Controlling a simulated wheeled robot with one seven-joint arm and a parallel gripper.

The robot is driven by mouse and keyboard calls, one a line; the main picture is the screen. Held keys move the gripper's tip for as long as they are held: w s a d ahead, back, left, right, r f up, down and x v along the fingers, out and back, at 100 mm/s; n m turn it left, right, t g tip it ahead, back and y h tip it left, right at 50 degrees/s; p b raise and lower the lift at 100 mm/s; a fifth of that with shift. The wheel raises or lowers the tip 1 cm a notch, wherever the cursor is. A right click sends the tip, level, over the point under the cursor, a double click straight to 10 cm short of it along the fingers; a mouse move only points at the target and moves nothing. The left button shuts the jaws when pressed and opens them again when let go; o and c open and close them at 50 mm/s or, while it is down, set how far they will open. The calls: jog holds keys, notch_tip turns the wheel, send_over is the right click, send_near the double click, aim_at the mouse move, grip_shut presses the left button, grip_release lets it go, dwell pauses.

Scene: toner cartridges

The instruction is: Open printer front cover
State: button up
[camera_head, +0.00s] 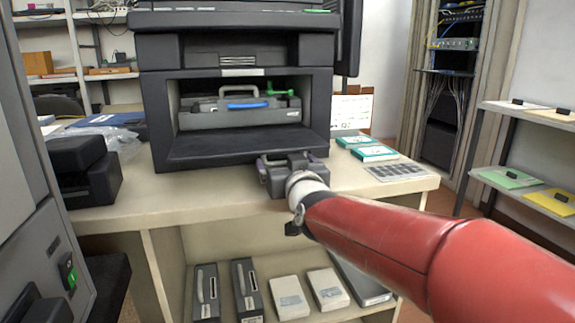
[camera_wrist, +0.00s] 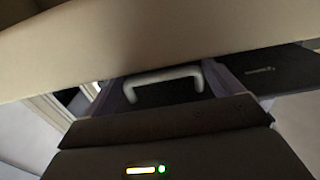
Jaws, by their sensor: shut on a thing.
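The black printer (camera_head: 240,50) stands on the desk, its front opening uncovered. Its front cover (camera_head: 240,148) lies folded down, roughly flat, as a dark panel before the opening. The exact finger contact is hard to see.
The desk top (camera_head: 225,192) shows clear space front left. Teal-and-white boxes (camera_head: 373,153) and a grey sheet (camera_head: 396,172) lie right of the printer. A dark device (camera_head: 80,170) stands left. Cartridges and white boxes (camera_head: 288,297) fill the shelf below.

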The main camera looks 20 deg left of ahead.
aim_at(289, 147)
jog(key=shift+d, duration=0.1)
jog(key=shift+c, duration=1)
notch_tip(289, 147, up, 2)
jog(key=h+p, duration=0.1)
jog(key=p, duration=0.4)
jog(key=shift+d+r+g, duration=0.1)
jog(key=shift+r+g, duration=0.1)
jog(key=shift+g, duration=0.2)
jog(key=shift+r+p, duration=0.65)
jog(key=shift+r, duration=0.4)
jog(key=o, duration=1.1)
jog(key=shift+c, duration=0.2)
jog(key=shift+o, duration=0.2)
jog(key=shift+d, duration=0.1)
jog(key=shift+s, duration=0.1)
jog(key=shift+s+d, duration=0.1)
jog(key=shift+s, duration=0.05)
jog(key=b+v, duration=0.1)
jog(key=v, duration=0.6)
jog(key=shift+s, duration=0.15)
